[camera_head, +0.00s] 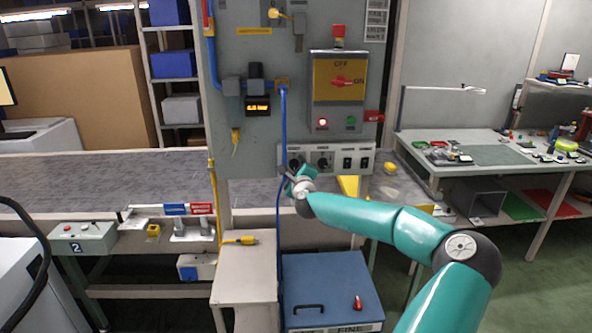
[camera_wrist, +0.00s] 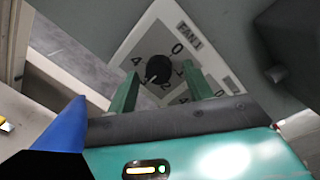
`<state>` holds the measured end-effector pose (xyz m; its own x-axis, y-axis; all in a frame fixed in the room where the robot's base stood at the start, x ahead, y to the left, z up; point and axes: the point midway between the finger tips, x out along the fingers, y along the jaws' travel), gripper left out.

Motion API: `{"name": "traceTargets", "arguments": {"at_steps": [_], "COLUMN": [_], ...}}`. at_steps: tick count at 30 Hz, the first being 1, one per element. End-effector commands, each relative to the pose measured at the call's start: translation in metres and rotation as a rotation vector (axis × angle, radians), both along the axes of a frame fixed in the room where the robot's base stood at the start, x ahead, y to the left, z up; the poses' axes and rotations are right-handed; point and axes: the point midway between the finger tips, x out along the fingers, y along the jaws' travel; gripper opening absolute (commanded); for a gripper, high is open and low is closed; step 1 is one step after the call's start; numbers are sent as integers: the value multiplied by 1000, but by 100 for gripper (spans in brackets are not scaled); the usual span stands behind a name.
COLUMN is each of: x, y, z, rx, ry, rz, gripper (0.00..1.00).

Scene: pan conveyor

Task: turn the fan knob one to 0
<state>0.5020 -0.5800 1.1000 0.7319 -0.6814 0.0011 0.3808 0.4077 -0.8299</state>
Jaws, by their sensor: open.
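The fan 1 knob (camera_wrist: 158,70) is a round black dial on a pale plate (camera_wrist: 150,42) marked FAN 1, with numbers around it including 0, 2 and 4. A small light mark on the knob points to the lower left in the wrist view, away from the 0. My gripper (camera_wrist: 160,75) is open, its two green fingers on either side of the knob; I cannot tell whether they touch it. In the head view my gripper (camera_head: 291,174) is at the left end of the switch panel (camera_head: 336,150), partly covering the left knob (camera_head: 294,163).
A second black knob (camera_head: 324,162) and two dark switches (camera_head: 355,162) sit to the right on the panel. A blue cable (camera_head: 283,125) hangs close to my gripper on the left. A box with a red switch (camera_head: 340,80) is above. A blue cabinet (camera_head: 330,281) stands below.

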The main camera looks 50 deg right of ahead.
Motion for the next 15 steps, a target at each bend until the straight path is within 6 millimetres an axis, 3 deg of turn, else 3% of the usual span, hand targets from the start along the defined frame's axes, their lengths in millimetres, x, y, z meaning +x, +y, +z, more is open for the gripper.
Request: {"name": "traceTargets", "arguments": {"at_steps": [6, 13, 15], "x": [0, 0, 0], "y": [0, 0, 0], "z": [0, 0, 0], "rx": [1, 1, 0], "ry": [1, 1, 0], "rz": [1, 1, 0], "gripper": [51, 8, 6]}}
